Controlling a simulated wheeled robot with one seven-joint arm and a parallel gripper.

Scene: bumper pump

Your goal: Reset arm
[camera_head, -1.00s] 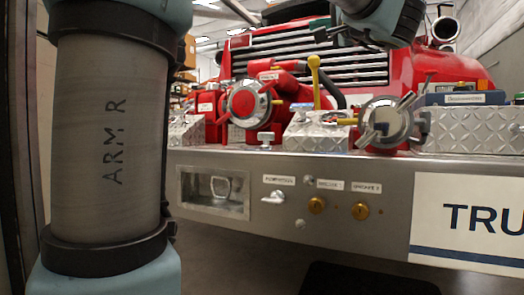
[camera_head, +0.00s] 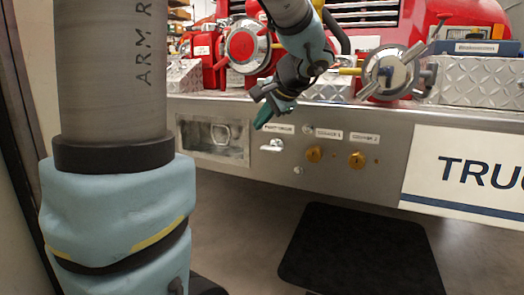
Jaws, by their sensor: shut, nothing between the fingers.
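My gripper (camera_head: 264,116), with teal fingertips on a dark body, hangs in front of the truck's steel bumper (camera_head: 340,113). Its tips point down and to the left. It is shut and empty. In the picture it lies just above a silver switch lever (camera_head: 272,146) and right of a recessed bumper pocket (camera_head: 213,138). I cannot tell its exact distance from the bumper.
A red-centred round valve (camera_head: 241,46) and a silver capped inlet (camera_head: 388,74) stand on the bumper. Two brass knobs (camera_head: 314,154) (camera_head: 357,160) sit on its face. A dark mat (camera_head: 360,250) lies on the floor, with free floor around it.

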